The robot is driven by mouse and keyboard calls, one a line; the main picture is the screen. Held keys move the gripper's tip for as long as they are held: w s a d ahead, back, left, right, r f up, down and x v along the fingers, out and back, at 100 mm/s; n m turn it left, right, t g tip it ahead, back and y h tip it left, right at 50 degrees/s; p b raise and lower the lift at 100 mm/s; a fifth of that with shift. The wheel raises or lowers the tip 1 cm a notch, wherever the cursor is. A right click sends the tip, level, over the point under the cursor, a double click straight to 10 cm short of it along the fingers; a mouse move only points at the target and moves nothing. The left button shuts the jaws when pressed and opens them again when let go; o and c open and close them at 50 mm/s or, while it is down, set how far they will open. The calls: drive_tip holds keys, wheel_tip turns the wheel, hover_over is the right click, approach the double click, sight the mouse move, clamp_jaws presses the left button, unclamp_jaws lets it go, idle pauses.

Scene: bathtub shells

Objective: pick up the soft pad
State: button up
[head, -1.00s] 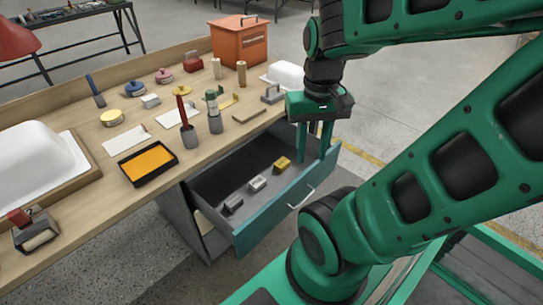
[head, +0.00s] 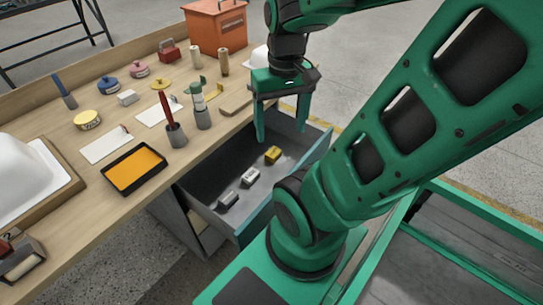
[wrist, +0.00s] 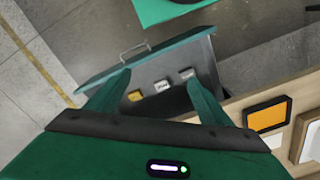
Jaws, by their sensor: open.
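Three small pads lie in a row in the open drawer (head: 254,224): a yellow one (head: 272,155), a white one (head: 250,177) and a grey one (head: 228,199). In the wrist view, the yellow (wrist: 135,96), white (wrist: 162,87) and grey (wrist: 187,74) pads show between and beyond my fingers. Their labels are too small to read, so I cannot tell which is the soft pad. My gripper (head: 281,132) is open and empty, above the drawer's far end, nearest the yellow pad. It points down, apart from all three pads.
The wooden bench (head: 75,195) beside the drawer holds a black tray with an orange pad (head: 135,168), a grey cup with a red-handled tool (head: 175,135), several small items and an orange box (head: 217,28). The drawer walls surround the pads.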

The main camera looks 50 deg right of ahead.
drive_tip(key=w+d+f+n+t, duration=0.1)
drive_tip(key=w+d+f+n, duration=0.3)
drive_tip(key=w+d+f, duration=0.6)
drive_tip(key=n+t, duration=0.2)
drive_tip(key=t, duration=0.1)
approach(273, 152)
drive_tip(key=shift+x, duration=4.1)
drive_tip(key=shift+s, duration=0.15)
drive_tip(key=shift+c, duration=0.2)
drive_tip(key=c, duration=1.1)
